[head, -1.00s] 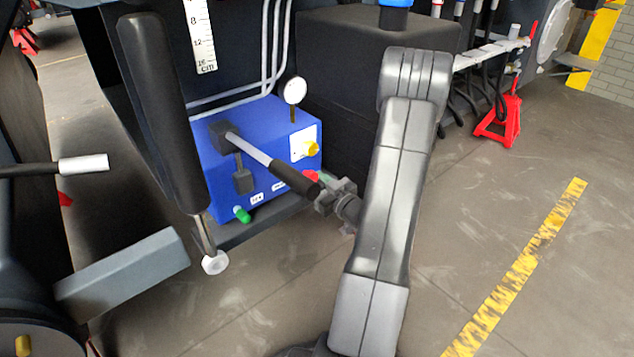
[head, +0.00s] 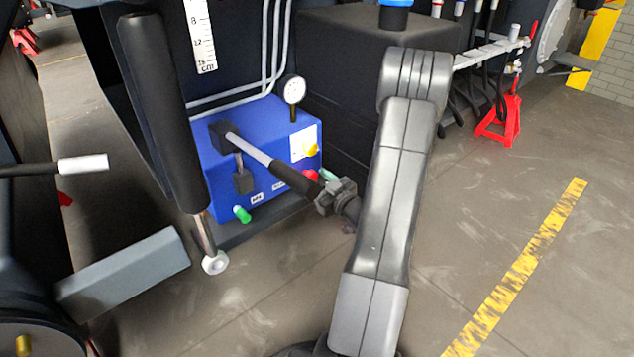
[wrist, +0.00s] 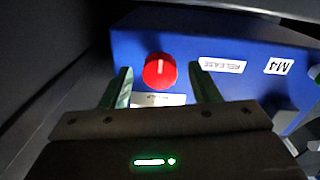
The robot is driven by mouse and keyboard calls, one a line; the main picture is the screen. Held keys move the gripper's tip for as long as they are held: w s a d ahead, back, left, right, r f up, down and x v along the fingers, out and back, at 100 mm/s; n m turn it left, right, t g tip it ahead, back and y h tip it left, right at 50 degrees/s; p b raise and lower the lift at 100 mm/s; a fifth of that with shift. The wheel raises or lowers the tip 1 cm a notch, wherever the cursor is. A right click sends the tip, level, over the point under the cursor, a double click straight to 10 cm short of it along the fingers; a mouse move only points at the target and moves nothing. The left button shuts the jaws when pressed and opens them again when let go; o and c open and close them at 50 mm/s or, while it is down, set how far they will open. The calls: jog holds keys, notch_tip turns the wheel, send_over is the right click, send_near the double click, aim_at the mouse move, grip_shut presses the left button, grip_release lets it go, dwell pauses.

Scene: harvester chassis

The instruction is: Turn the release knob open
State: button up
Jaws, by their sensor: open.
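The release knob (wrist: 160,71) is round and red with a pale line across its face. It sits on the front of the blue box (head: 215,165), near a "RELEASE" label (wrist: 221,65) that appears upside down in the wrist view. In the head view the red knob (head: 312,176) shows just beyond my gripper (head: 328,186). In the wrist view my gripper (wrist: 163,88) is open, one finger on each side of the knob. Gaps show between the fingers and the knob, and I cannot tell how far the fingertips are from the box face.
A black-handled pump lever (head: 270,164) sticks out from the box close above my gripper. A black cylinder (head: 160,110) stands left.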

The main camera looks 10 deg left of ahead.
jog(key=v, duration=1.3)
jog(key=shift+s+d, duration=0.2)
jog(key=shift+d, duration=0.1)
jog(key=shift+a, duration=0.1)
jog(key=x, duration=1.3)
jog(key=shift+w+a, duration=0.2)
